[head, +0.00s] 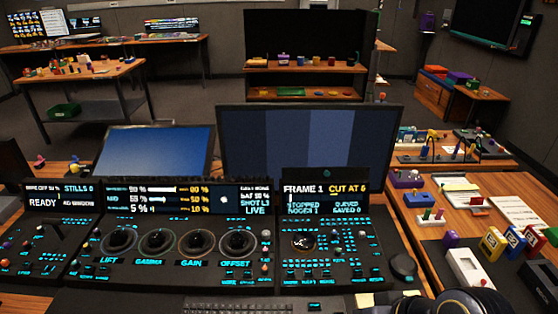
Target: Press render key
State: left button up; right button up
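The dark control panel (180,268) spans the front of the desk in the head view. It has several trackballs in rings, labelled LIFT, GAMMA, GAIN and OFFSET. Small keys with cyan labels sit around them and on the right section (325,262). I cannot read which key is the render key. The left display (60,196) reads READY and STILLS 0. The right display (325,198) reads FRAME 1, CUT AT 6 and STOPPED. Neither of my grippers shows clearly in this view.
Two monitors (310,148) (155,150) stand behind the panel. A keyboard (240,305) lies at the front edge. A dark rounded object (455,303) is at the bottom right. The right table (440,190) holds colored boxes and papers. The space above the panel looks clear.

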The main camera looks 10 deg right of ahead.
aim_at(357, 272)
jog(key=z, duration=1.25)
